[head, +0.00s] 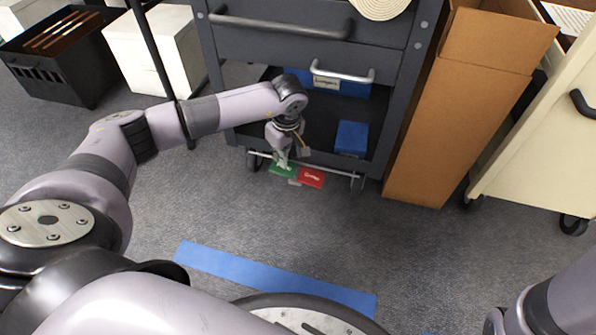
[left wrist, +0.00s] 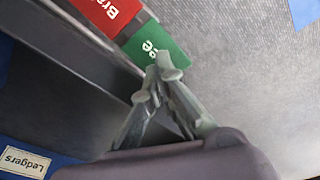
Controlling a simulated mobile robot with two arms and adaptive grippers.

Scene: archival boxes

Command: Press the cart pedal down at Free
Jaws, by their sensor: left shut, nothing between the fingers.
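The dark grey cart (head: 300,45) stands ahead of me with its pedal low at its front edge. The pedal has a green half (head: 283,169) on the left, which is the Free side, and a red half (head: 311,177) on the right, the brake side. In the left wrist view the green half (left wrist: 158,45) and the red half (left wrist: 107,12) show close up. My left gripper (head: 282,163) is shut and empty, with its fingertips (left wrist: 168,68) at the green half, covering part of its lettering. Whether they touch it I cannot tell. My right gripper is not in view.
A blue box (head: 351,138) and a box labelled Ledgers (left wrist: 25,162) sit on the cart's lower shelf. A tall brown cardboard box (head: 440,135) stands right of the cart, with a cream cart (head: 540,150) beyond. A blue floor strip (head: 270,275) lies on open carpet.

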